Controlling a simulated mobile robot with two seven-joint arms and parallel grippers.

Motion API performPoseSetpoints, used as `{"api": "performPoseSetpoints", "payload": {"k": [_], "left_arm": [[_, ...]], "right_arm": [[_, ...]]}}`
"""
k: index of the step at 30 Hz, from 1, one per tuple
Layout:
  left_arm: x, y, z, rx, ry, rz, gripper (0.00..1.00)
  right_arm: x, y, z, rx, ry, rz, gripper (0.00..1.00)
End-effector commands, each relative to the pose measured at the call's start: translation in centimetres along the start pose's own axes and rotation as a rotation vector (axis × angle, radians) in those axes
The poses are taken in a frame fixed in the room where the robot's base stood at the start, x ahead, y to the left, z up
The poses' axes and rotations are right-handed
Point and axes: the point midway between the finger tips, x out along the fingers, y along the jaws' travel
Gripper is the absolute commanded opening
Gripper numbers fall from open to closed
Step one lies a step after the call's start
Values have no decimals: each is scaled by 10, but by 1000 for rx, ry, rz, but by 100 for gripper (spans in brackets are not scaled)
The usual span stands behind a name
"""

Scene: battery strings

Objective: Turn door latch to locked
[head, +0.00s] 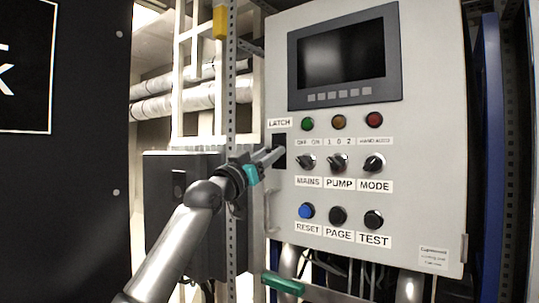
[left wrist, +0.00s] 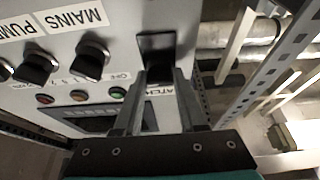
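The door latch (head: 279,141) is a dark recessed plate under the LATCH label (head: 279,123), at the left edge of the grey panel. In the left wrist view, the latch (left wrist: 157,42) shows as a dark plate with a dark handle running down between my fingertips. My left gripper (head: 274,156) is at the latch with its fingers apart. The left wrist view shows the gripper (left wrist: 162,80) with one finger on each side of the handle; whether they touch it is unclear. The handle's exact angle is partly hidden by the fingers. My right gripper is not in view.
The panel (head: 420,130) carries a dark screen (head: 345,55), lamps, selector knobs (head: 340,163) and push buttons (head: 340,215) right of the latch. A perforated metal upright (head: 231,70) stands close left of it.

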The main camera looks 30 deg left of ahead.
Motion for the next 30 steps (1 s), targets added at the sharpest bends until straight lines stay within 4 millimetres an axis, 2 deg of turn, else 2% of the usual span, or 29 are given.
{"api": "performPoseSetpoints", "payload": {"k": [1, 9, 10, 22, 30], "left_arm": [[0, 0, 0, 0, 0, -1, 32], [0, 0, 0, 0, 0, -1, 1], [0, 0, 0, 0, 0, -1, 0], [0, 1, 0, -28, 0, -11, 0], [1, 3, -1, -168, 1, -65, 0]], "right_arm": [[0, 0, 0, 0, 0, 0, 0], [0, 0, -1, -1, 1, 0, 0], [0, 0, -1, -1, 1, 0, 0], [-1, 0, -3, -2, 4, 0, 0], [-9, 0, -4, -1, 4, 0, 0]]}}
